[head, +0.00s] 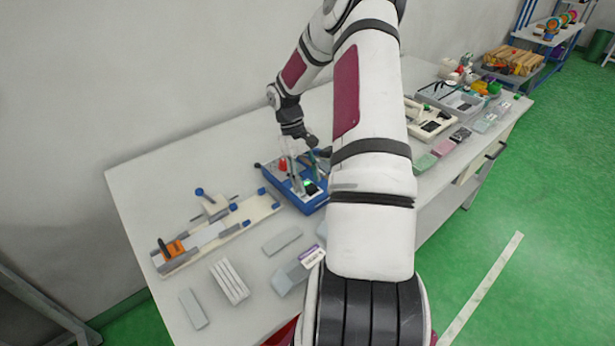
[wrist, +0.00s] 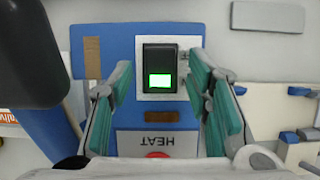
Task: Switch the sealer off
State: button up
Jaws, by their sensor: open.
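The sealer is a blue box on the white table, seen in the head view (head: 317,204) and the wrist view (wrist: 105,38). Its black rocker switch (wrist: 160,53) sits on a white plate, and the half of it nearer the HEAT label glows green. The green glow also shows in the head view (head: 310,188). An upside-down HEAT label (wrist: 158,141) and part of a red knob show below it. My gripper (wrist: 157,62) is open and empty, its teal-padded fingers on either side of the switch. In the head view my gripper (head: 304,172) is over the sealer; contact cannot be told.
A cream fixture with an orange block (head: 175,248) lies left of the sealer. Grey blocks (head: 230,281) and a labelled box (head: 292,275) lie in front. Trays (head: 452,100) and small items stand to the right, partly behind my arm. Bare table (head: 190,165) lies behind the fixture.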

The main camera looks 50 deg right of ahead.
grip_shut()
dwell(1.3)
grip_release()
jog(key=v, duration=1.2)
jog(key=shift+w, duration=0.1)
jog(key=shift+c, duration=0.2)
